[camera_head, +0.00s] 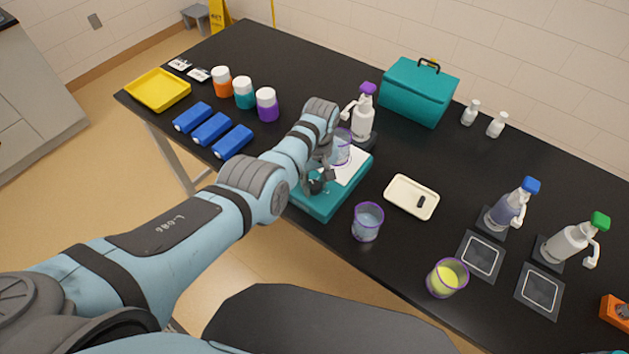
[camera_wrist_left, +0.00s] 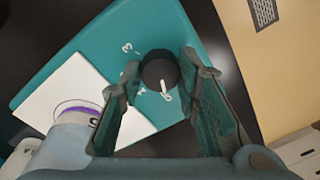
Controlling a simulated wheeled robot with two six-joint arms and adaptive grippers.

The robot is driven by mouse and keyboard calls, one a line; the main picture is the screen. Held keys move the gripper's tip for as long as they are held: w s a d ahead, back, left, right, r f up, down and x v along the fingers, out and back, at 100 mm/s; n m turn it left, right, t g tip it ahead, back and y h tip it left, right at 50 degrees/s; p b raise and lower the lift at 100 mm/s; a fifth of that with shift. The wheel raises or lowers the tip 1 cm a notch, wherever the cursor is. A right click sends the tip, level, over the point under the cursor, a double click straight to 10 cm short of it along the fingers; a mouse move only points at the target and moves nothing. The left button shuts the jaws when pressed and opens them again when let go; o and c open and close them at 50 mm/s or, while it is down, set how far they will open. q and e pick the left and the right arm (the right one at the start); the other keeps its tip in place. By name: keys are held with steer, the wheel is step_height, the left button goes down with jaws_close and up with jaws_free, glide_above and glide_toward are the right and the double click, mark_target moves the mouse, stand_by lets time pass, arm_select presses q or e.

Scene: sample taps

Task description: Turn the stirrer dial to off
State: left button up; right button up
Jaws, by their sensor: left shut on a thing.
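The teal stirrer (camera_head: 322,204) sits at the table's front edge with a white plate (camera_wrist_left: 58,95) on top. Its black round dial (camera_wrist_left: 159,70) has a white pointer line, seen in the left wrist view. The pointer aims toward the lower edge of that picture, beside a white mark too blurred to read; a 3 shows at the dial's upper left. My left gripper (camera_wrist_left: 163,88) is shut on the dial, one finger at each side. It also shows at the stirrer in the head view (camera_head: 318,180). A clear beaker with a purple rim (camera_head: 342,150) stands on the plate.
A purple-capped bottle (camera_head: 362,120) stands behind the stirrer. A beaker of yellow liquid (camera_head: 447,278) is farther right. Blue blocks (camera_head: 211,129) lie left of my arm.

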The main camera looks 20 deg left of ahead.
mark_target(317, 183)
arm_select(q)
steer(key=shift+w+r, duration=0.1)
steer(key=shift+w, duration=0.05)
steer(key=o, duration=1.2)
steer(key=r, duration=1.2)
steer(key=shift+w+d, duration=0.15)
steer(key=shift+d, duration=0.1)
